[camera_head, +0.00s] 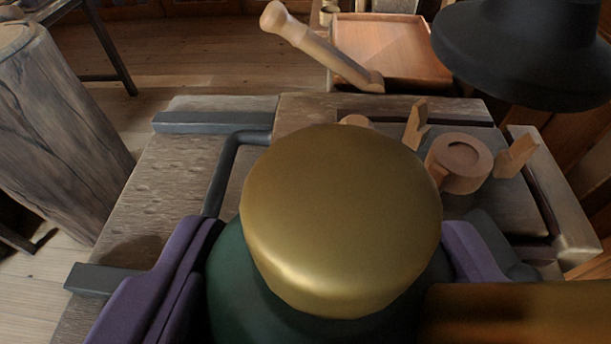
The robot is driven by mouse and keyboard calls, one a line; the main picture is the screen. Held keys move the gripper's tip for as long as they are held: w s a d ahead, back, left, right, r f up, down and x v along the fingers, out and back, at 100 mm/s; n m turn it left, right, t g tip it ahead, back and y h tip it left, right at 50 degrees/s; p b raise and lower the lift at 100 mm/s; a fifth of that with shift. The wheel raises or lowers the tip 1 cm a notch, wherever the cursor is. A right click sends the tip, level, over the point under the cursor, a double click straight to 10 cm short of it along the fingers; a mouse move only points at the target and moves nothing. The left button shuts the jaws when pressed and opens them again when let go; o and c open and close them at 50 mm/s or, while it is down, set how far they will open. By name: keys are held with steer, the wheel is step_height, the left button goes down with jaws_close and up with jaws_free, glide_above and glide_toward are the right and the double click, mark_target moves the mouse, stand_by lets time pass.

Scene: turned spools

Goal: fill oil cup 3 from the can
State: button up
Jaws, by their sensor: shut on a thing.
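My gripper (335,245) shows as purple jaws on the left and right near the bottom of the view. It is shut on a can with a dark green body and a rounded brass top (342,215). The can fills the lower middle of the view, close to the camera, above a wooden bench. I cannot tell whether it is tilted, and no spout is clearly visible. I cannot pick out oil cup 3; the can hides part of the bench. A blurred brass-coloured piece (520,312) cuts across the bottom right corner; I cannot tell what it belongs to.
The worn bench (185,185) carries a round wooden piece (462,160) with a recessed top, between wooden uprights. A bent dark bar (222,170) lies left of the can. A black flared shape (525,60) hangs upper right; a log (60,130) stands left.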

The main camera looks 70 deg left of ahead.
steer(key=shift+d+r+y+p, duration=0.3)
steer(key=shift+r+p, duration=0.05)
steer(key=shift+p, duration=0.1)
steer(key=w+d+r+m+y+p, duration=0.1)
steer(key=m, duration=0.1)
steer(key=w+d+m+y, duration=0.1)
steer(key=m+y, duration=0.1)
steer(key=w+d+r+m+y+p, duration=0.1)
steer(key=m, duration=0.1)
steer(key=shift+r+y+p, duration=0.3)
steer(key=shift+r+y, duration=0.05)
steer(key=shift+y, duration=0.05)
steer(key=shift+a, duration=0.1)
steer(key=shift+s+a+f, duration=0.1)
steer(key=shift+a, duration=0.05)
